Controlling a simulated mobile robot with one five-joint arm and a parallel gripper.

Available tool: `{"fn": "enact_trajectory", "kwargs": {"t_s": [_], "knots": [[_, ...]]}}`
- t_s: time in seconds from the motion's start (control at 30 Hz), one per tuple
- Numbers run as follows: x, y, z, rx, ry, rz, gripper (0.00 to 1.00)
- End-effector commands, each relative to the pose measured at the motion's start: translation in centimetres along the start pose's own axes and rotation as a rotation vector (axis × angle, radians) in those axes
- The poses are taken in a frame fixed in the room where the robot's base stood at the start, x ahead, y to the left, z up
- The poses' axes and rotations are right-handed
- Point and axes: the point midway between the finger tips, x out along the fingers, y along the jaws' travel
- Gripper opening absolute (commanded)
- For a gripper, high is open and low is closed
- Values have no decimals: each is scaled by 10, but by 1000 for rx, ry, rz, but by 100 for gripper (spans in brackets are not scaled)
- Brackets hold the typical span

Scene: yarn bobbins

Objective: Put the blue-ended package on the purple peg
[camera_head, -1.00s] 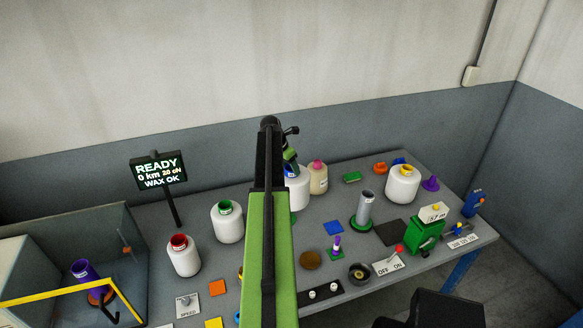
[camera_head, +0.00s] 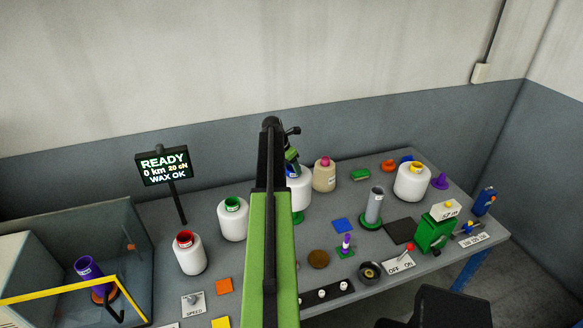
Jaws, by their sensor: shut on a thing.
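The blue-ended package (camera_head: 299,190) is a white bobbin with a blue end, in the upper middle of the head view. My gripper (camera_head: 292,165) is shut on it at its blue top, and my green arm hides part of its left side. A purple tube (camera_head: 88,271) leans on an orange base inside the glass-sided box at the left. A small purple-and-white peg (camera_head: 346,244) stands on a green base at the middle right. I cannot tell which of these is the purple peg of the task.
White bobbins with a red end (camera_head: 189,254), a green end (camera_head: 233,220) and a yellow end (camera_head: 412,184) stand on the grey table. A beige bobbin (camera_head: 324,177) stands close right of the held package. A grey post (camera_head: 374,206) and a green bin (camera_head: 434,233) are at the right.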

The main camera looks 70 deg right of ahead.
Motion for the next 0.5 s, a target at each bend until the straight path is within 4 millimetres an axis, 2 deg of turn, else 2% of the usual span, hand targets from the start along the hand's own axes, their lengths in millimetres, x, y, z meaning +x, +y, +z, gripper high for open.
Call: {"fn": "enact_trajectory", "kwargs": {"t_s": [0.5], "knots": [[7, -1, -2, 0, -2, 0, 0]]}}
